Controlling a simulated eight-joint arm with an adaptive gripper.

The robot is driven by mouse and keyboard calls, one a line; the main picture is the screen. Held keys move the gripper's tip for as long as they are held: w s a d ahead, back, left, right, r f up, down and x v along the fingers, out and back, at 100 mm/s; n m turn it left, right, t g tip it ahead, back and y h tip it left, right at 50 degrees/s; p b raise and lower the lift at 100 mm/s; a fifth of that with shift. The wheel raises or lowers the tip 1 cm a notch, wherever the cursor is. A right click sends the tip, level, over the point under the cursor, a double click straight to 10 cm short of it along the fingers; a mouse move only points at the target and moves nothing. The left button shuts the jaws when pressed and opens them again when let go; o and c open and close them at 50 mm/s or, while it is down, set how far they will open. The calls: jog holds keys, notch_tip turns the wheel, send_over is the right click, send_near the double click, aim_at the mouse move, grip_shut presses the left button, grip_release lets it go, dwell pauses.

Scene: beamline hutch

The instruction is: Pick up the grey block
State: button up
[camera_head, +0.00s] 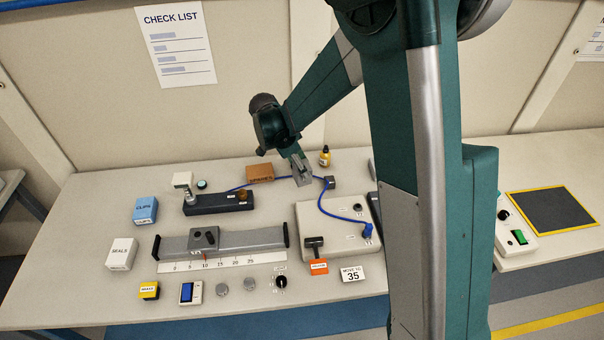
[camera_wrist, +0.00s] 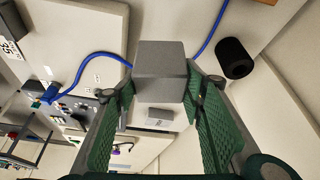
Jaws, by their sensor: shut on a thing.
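The grey block (camera_wrist: 160,62) is between the fingertips of my gripper (camera_wrist: 160,88) in the wrist view, with one green ribbed finger on each side. My gripper is shut on it. In the head view my gripper (camera_head: 300,168) is over the back middle of the bench, with the small grey block (camera_head: 303,180) at its tips. The head view does not show clearly whether the block is clear of the surface.
A blue cable (camera_head: 342,215) runs close by, passing behind the block in the wrist view. A dark rail (camera_head: 218,202) lies to the left.

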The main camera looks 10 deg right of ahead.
jog(key=shift+r, duration=0.5)
